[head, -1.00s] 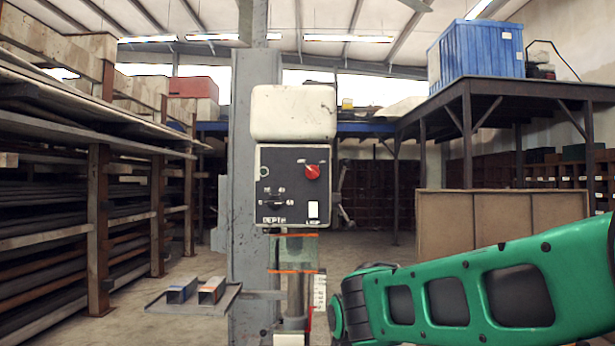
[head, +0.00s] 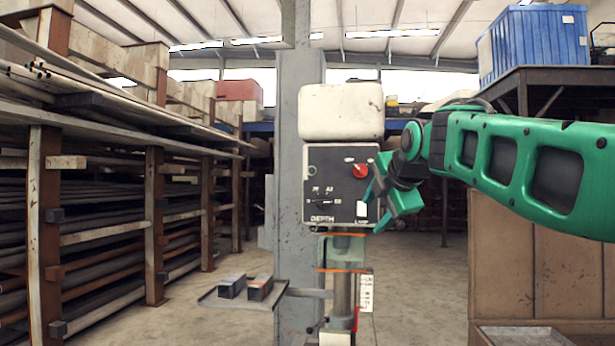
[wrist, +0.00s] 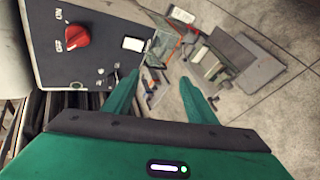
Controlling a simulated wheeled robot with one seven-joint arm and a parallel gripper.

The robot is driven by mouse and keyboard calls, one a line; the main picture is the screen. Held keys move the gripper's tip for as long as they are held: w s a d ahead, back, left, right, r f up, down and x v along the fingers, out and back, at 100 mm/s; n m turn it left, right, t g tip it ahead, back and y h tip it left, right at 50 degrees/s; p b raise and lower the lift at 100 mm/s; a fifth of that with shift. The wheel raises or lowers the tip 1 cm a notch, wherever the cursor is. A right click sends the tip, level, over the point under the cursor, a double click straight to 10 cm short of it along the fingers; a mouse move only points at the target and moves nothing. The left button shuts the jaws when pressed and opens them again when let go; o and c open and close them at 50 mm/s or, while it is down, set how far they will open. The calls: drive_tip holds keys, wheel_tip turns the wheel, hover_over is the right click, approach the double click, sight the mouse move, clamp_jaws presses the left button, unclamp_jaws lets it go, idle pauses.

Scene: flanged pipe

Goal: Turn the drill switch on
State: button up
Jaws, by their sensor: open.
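The drill's dark control panel (head: 330,205) sits below a white housing (head: 340,111) on a grey column. A red rotary switch (head: 360,171) is at the panel's upper right. In the wrist view, the red switch (wrist: 76,36) is at upper left, beside small ON and OFF lettering; its setting is unclear. My gripper (head: 388,216) is in front of the panel's right edge, below and right of the switch, partly covering that edge. In the wrist view, the fingers of my gripper (wrist: 158,79) are spread and empty, apart from the switch.
A white lamp button (head: 362,209) and a depth dial (head: 322,203) are on the panel. A drill table (head: 212,300) with two metal blocks (head: 245,287) juts out lower left. Pipe racks stand left. A brown cabinet (head: 560,270) stands right. Floor between is open.

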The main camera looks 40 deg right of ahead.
sight(361, 170)
wheel_tip(361, 170, up, 13)
drive_tip(key=d+n+t+h, duration=0.1)
drive_tip(key=n+t+h, duration=0.15)
drive_tip(key=n, duration=0.35)
drive_tip(key=shift+n+y, duration=0.3)
drive_tip(key=shift+y, duration=0.15)
drive_tip(key=x, duration=1.1)
drive_tip(key=shift+w+a+r, duration=0.1)
drive_tip(key=shift+w+r, duration=0.1)
drive_tip(key=shift+c, duration=0.4)
drive_tip(key=c, duration=1)
